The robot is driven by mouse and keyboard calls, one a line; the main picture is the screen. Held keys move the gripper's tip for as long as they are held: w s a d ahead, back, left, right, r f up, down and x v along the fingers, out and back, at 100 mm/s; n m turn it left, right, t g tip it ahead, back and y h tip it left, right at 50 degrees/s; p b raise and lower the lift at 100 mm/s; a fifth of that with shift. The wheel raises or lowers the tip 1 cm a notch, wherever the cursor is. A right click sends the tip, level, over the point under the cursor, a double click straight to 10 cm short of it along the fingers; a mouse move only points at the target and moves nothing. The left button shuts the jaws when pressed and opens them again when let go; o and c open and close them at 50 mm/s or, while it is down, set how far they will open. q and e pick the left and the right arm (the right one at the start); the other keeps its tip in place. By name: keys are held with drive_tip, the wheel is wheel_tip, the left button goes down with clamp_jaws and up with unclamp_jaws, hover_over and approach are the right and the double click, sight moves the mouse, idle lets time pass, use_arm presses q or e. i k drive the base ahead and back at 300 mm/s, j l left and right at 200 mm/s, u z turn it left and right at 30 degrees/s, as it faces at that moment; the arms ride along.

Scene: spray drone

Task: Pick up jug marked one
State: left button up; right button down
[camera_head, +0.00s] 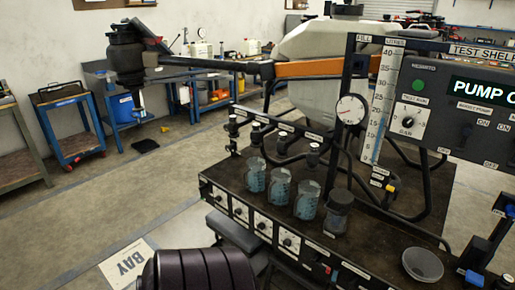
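Three clear jugs with bluish contents stand upright in a row on the dark test bench (400,203). They are the left jug (255,175), the middle jug (280,186) and the right jug (307,200). Each stands near a black nozzle on the rail behind. Their markings are too small to read, so I cannot tell which is marked one. A darker lidded cup (338,212) stands to their right. Neither of my grippers can be made out. A dark ribbed shape at the bottom edge appears to be part of my own body.
Knobs line the front panel (262,224). A gauge (350,109), a level scale (382,105) and a control box (460,108) rise behind. A drone arm (205,64) extends left. Floor at left is open.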

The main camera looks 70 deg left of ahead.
sight(306, 203)
drive_tip(key=u, duration=1.85)
